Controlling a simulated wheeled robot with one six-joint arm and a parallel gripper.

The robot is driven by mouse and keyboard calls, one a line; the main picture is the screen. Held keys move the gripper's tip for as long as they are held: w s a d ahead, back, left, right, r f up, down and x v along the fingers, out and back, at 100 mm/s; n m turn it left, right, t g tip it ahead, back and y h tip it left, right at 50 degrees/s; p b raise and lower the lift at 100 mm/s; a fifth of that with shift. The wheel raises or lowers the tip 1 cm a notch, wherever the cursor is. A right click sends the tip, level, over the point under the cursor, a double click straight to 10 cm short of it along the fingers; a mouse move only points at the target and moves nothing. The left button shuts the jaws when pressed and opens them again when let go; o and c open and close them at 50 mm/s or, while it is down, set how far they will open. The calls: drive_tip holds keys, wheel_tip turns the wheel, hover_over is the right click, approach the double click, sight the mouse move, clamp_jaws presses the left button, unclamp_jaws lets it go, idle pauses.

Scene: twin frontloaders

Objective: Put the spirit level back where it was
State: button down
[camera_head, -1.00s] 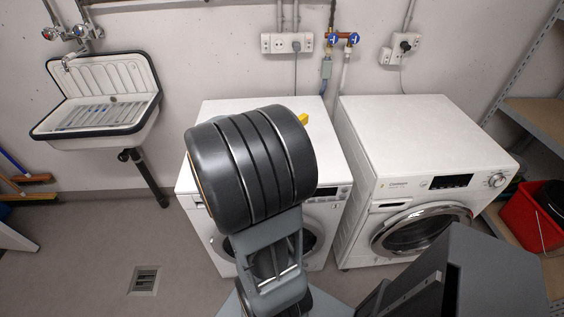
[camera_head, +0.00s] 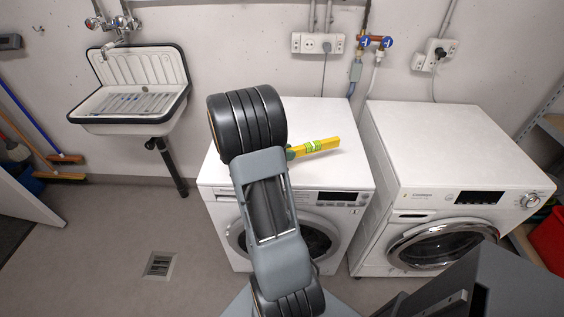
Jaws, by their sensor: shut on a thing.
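The spirit level (camera_head: 318,147) is a yellow bar with green markings. It shows over the top of the left washing machine (camera_head: 345,170), pointing right and slightly up in the picture. Its left end goes behind my arm. My gripper (camera_head: 291,154) is mostly hidden behind my dark, round wrist joint; only a small dark-green part shows at the level's left end. It is shut on the spirit level. I cannot tell whether the level touches the machine top or hangs just above it.
A second washing machine (camera_head: 440,150) stands close on the right, with a bare top. A wall sink (camera_head: 132,90) hangs at the left, with brooms (camera_head: 55,158) beside it. Sockets and pipes with blue-handled valves (camera_head: 375,41) are on the back wall. A red bucket (camera_head: 549,240) is at the right edge.

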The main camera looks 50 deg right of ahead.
drive_tip(key=shift+w+d+f, duration=0.1)
drive_tip(key=shift+w+f, duration=0.8)
drive_tip(key=shift+f, duration=0.2)
wheel_tip(320, 180, down, 2)
drive_tip(key=shift+w+f, duration=0.1)
drive_tip(key=shift+w, duration=0.05)
drive_tip(key=shift+f, duration=0.55)
drive_tip(key=shift+f, duration=0.1)
drive_tip(key=shift+f, duration=0.1)
drive_tip(key=c, duration=1)
unclamp_jaws()
drive_tip(key=shift+o, duration=0.2)
